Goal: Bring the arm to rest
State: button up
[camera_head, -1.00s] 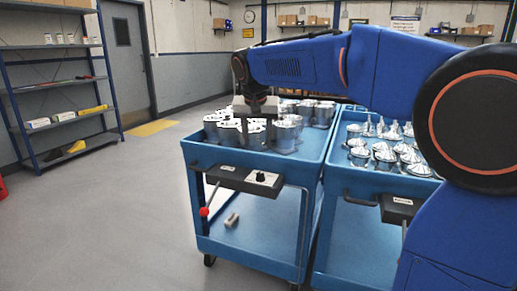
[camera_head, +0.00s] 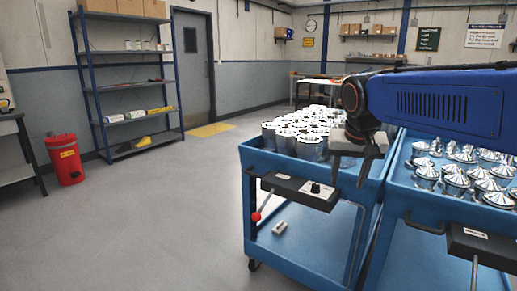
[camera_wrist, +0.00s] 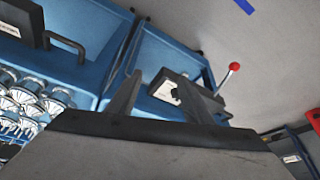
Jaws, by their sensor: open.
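My gripper (camera_head: 350,170) hangs from my blue arm at the near right edge of the left blue cart (camera_head: 262,160) in the head view. Its jaws point down and are apart, with nothing between them. In the wrist view my gripper (camera_wrist: 165,100) shows its two dark fingers spread, with the cart's control box (camera_wrist: 178,88) and red-knobbed lever (camera_wrist: 234,67) beyond them. Shiny machined housings (camera_head: 310,140) stand on the left cart's top, to the left of and behind my gripper.
A second blue cart (camera_head: 400,190) with several cone-topped metal parts (camera_head: 455,183) stands at the right. A blue shelf rack (camera_head: 90,90) and a red bin (camera_head: 66,160) are at the left. The floor (camera_head: 150,220) between them and the carts is clear.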

jog(key=s+d+f+n, duration=0.1)
jog(key=s+d+f, duration=0.1)
jog(key=s+f, duration=0.6)
jog(key=s+d+f+n+y, duration=0.1)
jog(key=s+d+f, duration=0.1)
jog(key=s+f, duration=0.6)
jog(key=s, duration=0.7)
jog(key=shift+s+f+n+t, duration=0.3)
jog(key=shift+s+f, duration=0.05)
jog(key=shift+d, duration=0.1)
